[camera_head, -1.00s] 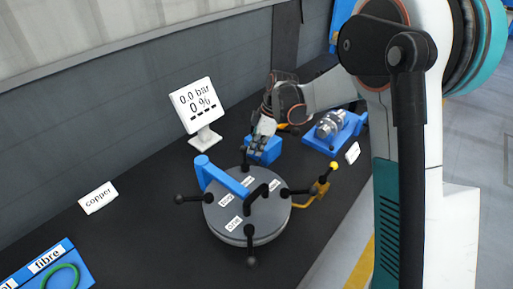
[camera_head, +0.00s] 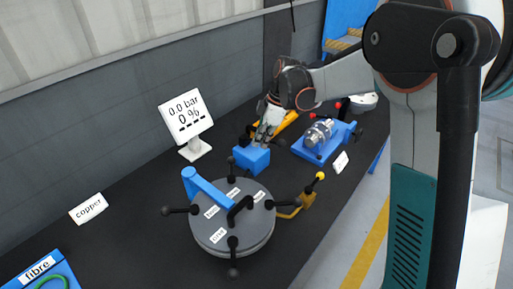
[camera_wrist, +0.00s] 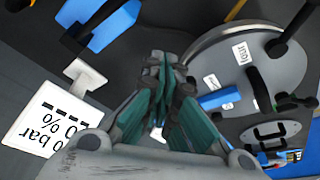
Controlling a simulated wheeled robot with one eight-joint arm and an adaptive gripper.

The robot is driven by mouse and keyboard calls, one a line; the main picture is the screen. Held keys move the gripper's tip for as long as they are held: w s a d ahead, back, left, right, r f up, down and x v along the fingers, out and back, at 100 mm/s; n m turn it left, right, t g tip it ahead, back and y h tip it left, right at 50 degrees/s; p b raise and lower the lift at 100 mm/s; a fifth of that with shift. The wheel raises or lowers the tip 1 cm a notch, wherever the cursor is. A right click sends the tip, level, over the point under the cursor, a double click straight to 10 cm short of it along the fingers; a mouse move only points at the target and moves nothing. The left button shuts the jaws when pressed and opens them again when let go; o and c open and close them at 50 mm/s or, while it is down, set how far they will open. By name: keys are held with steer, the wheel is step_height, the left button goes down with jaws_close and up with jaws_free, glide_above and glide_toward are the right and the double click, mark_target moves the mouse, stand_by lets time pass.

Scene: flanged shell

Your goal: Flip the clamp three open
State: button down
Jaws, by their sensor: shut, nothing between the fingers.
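The round grey flanged lid (camera_head: 218,243) lies on the black bench, with several black clamp levers around its rim and white labels on its face. Levers with ball ends show at the left (camera_head: 178,210), at the back (camera_head: 232,168) and at the front (camera_head: 233,255). The labels are too small to tell which clamp is three; one reads "four" in the wrist view (camera_wrist: 242,54). My gripper (camera_head: 262,138) is shut and empty, behind the lid and by the blue block (camera_head: 251,158). Its closed fingers show in the wrist view (camera_wrist: 163,90), apart from the lid.
A blue arm (camera_head: 207,188) and black handle (camera_head: 238,208) rise over the lid. A gauge display (camera_head: 186,114) reads 0.0 bar, 0 %. A blue fixture (camera_head: 312,150) holds a metal part.

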steer(key=v, duration=0.2)
steer(key=shift+a+r, duration=0.1)
steer(key=shift+r, duration=0.2)
steer(key=s+d+r+m+t+h, duration=0.1)
steer(key=s+d+r+m+t, duration=0.15)
steer(key=s+r+m, duration=0.35)
steer(key=s+d+r+m+t+h, duration=0.15)
steer(key=s+d+r, duration=0.25)
steer(key=s, duration=0.4)
steer(key=s+d+f+m+t, duration=0.1)
steer(key=s+d+m, duration=0.1)
steer(key=s+m, duration=0.3)
steer(key=s+d+f+m+t, duration=0.1)
steer(key=s+d+m+t, duration=0.1)
steer(key=s, duration=0.8)
steer(key=d+m+h, duration=0.1)
steer(key=m, duration=0.1)
steer(key=shift+s+d+f+m+b, duration=0.3)
steer(key=shift+s+f+m+b, duration=0.05)
steer(key=shift+s, duration=0.05)
